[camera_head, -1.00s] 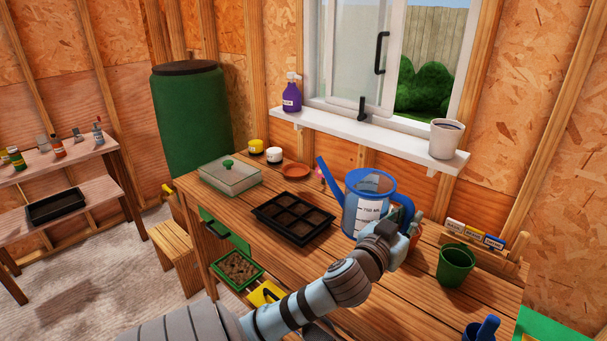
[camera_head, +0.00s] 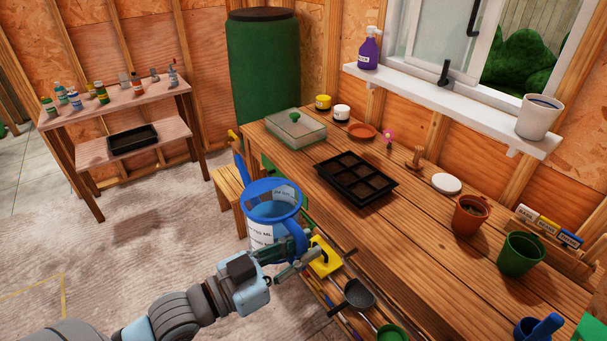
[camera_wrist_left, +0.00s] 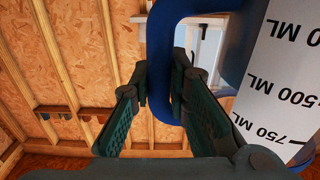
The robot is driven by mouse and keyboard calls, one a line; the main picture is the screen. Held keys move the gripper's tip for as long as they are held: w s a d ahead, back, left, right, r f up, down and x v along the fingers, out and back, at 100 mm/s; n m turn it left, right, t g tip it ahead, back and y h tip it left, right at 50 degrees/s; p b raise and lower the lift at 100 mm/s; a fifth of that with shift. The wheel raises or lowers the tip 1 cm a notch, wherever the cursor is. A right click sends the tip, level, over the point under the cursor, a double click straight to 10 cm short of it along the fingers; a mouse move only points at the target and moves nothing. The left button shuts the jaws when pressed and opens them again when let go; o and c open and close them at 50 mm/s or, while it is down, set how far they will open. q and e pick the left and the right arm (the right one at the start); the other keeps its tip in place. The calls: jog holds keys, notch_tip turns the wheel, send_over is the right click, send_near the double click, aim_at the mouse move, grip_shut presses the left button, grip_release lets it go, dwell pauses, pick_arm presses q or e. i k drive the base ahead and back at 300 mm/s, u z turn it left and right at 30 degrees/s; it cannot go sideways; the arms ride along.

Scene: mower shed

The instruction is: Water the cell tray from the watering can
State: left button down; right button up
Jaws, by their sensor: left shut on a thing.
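The watering can (camera_head: 262,222) is clear with a blue rim, blue handle and blue spout, and holds bluish water. It is upright in the air, in front of the bench's left front edge. My left gripper (camera_head: 296,258) is shut on its handle; in the left wrist view the fingers (camera_wrist_left: 160,95) close around the blue handle (camera_wrist_left: 160,60), beside the can's printed scale (camera_wrist_left: 285,85). The black cell tray (camera_head: 356,178) lies on the bench to the right of the can, its cells filled with dark soil. My right gripper is not in view.
The wooden bench (camera_head: 430,240) also bears a lidded clear box (camera_head: 297,130), a terracotta saucer (camera_head: 362,131), a terracotta pot (camera_head: 470,214) and a green pot (camera_head: 520,254). A lower shelf holds a scoop (camera_head: 358,293). Open floor (camera_head: 150,250) lies left of the can.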

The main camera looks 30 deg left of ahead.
aim_at(360, 183)
jog(key=k, duration=0.4)
jog(key=z, duration=0.3)
jog(key=i, duration=0.9)
jog(key=z, duration=0.5)
